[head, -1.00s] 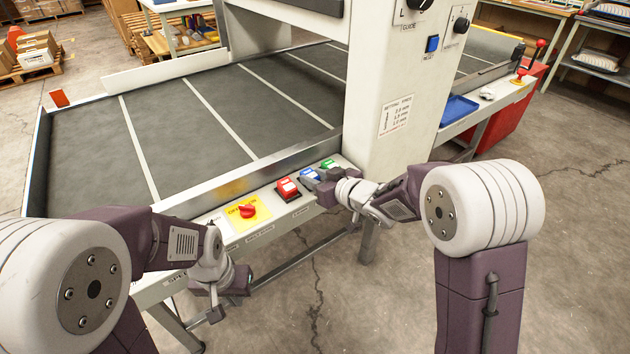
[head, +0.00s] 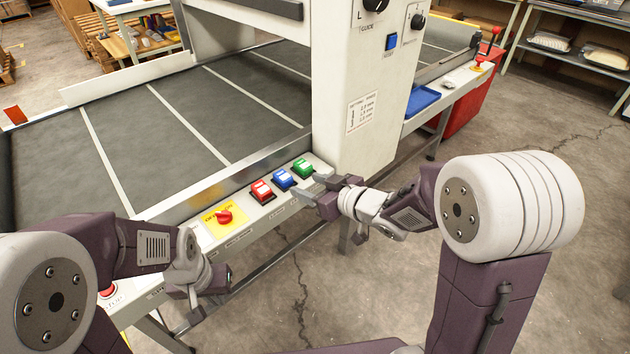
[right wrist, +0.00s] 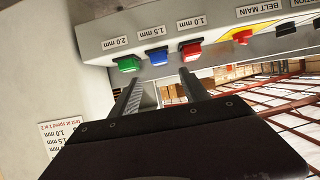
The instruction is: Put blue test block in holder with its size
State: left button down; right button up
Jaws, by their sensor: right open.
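The blue test block (head: 283,179) sits on the rail in the middle spot of a row, between a red block (head: 261,190) and a green block (head: 303,168). In the right wrist view the blue block (right wrist: 156,56) is at the spot labelled 1.5 mm, beyond and between my fingertips, touching neither. My right gripper (head: 314,190) is open and empty, just to the near right of the row; its two fingers (right wrist: 162,77) stand apart in the wrist view. My left gripper (head: 207,292) hangs low in front of the rail at left; its jaw opening is unclear.
A yellow plate with a red knob (head: 224,217) is left of the blocks, and a red stop button (head: 108,291) further left. The white machine column (head: 352,90) rises behind my right gripper. A blue tray (head: 422,101) lies on the right part of the rail.

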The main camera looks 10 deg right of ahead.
jog(key=shift+v, duration=1.2)
jog(key=shift+f, duration=0.1)
jog(key=s+d+f+m+g+h, duration=0.5)
jog(key=d+f+h, duration=0.35)
jog(key=d, duration=0.35)
jog(key=s+f+m+g, duration=0.2)
jog(key=s+f+g, duration=0.25)
jog(key=s, duration=0.85)
notch_tip(320, 180, up, 27)
jog(key=p, duration=2.7)
jog(key=shift+w+a+y, duration=0.2)
jog(key=shift+a+y, duration=0.15)
jog(key=shift+y, duration=0.1)
